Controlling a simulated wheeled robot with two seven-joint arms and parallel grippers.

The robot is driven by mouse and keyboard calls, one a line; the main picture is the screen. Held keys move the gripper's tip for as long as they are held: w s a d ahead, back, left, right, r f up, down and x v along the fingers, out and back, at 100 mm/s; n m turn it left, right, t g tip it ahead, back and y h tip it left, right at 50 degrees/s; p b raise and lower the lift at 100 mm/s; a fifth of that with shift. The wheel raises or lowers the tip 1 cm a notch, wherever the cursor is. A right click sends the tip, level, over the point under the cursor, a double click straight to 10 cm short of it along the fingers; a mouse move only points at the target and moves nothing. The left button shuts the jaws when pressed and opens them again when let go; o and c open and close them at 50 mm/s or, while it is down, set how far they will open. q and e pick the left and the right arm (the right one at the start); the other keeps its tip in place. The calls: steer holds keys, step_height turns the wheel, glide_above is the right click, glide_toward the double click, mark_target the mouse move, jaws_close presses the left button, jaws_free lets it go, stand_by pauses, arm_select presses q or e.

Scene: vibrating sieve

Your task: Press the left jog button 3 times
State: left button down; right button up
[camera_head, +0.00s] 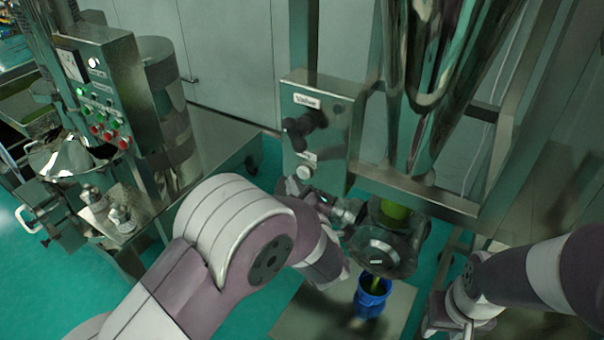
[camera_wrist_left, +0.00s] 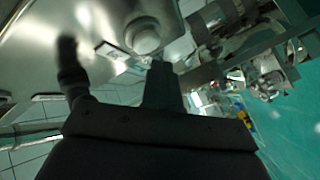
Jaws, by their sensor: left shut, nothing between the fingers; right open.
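The metal control box (camera_head: 335,145) carries a label reading "Valve", a black knob (camera_head: 305,125) and, below it, a round pale button (camera_head: 304,172) with a small label above it. I take this as the jog button. My left gripper (camera_head: 298,188) is shut and empty, just below the button; contact cannot be told. In the left wrist view the pale button (camera_wrist_left: 146,38) is close by the dark fingers (camera_wrist_left: 161,82), which look slightly to its lower right. My right gripper (camera_head: 440,312) is open at the lower right, away from the box.
A second control panel (camera_head: 95,90) with several coloured buttons stands at the far left. Metal frame posts rise at the right.

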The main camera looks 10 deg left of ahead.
arm_select(q)
steer(key=shift+s, duration=0.1)
steer(key=s, duration=0.1)
steer(key=s+a, duration=0.1)
steer(key=s, duration=0.2)
steer(key=shift+s+a, duration=0.25)
steer(key=shift+a, duration=0.1)
stand_by(0.6)
